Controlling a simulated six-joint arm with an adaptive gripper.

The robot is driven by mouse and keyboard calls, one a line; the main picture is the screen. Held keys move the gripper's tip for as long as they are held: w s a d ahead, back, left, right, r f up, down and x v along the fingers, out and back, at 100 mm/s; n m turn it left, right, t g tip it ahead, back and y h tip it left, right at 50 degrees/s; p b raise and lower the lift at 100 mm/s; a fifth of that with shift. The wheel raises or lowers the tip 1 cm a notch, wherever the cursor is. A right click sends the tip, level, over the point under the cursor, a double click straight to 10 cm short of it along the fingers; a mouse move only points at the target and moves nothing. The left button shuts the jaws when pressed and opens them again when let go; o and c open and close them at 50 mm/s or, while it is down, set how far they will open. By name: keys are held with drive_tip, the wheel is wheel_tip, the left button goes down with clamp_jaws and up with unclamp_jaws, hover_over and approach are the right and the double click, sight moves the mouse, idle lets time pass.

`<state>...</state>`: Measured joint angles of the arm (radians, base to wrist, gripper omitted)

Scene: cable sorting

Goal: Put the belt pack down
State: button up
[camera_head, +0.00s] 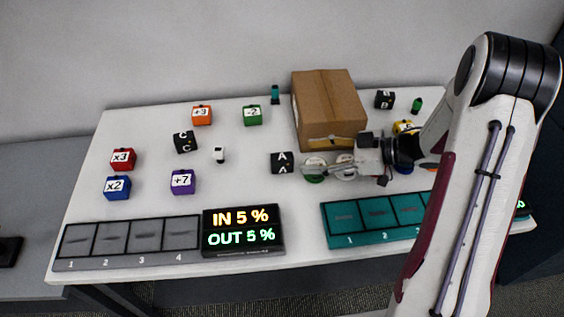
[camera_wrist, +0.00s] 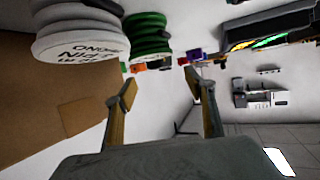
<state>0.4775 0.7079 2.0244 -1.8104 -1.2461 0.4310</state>
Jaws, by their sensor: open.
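Black cubes that may be belt packs stand on the white table: one marked A (camera_head: 282,162) at the middle, one marked C (camera_head: 185,142) at left, and one (camera_head: 384,99) at the back right. I cannot tell which is the belt pack of the task. My gripper (camera_head: 306,170) reaches in from the right, low over the table, with its tips just right of the A cube. In the wrist view its two fingers (camera_wrist: 168,88) are spread, with nothing held between them. A green spool (camera_wrist: 147,35) and a white spool (camera_wrist: 80,40) show beside the fingers.
A cardboard box (camera_head: 330,105) stands behind my gripper. Coloured blocks, such as the purple one (camera_head: 183,182), sit at left. A grey slotted tray (camera_head: 130,262), a display (camera_head: 243,231) and a teal tray (camera_head: 375,237) line the front. The table between display and blocks is clear.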

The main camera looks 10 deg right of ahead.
sight(285, 156)
drive_tip(key=shift+x, duration=1.3)
drive_tip(key=shift+r+x, duration=0.1)
drive_tip(key=shift+x, duration=1.2)
drive_tip(key=shift+r+x, duration=0.15)
drive_tip(key=shift+x, duration=1.15)
drive_tip(key=shift+w, duration=0.1)
clamp_jaws()
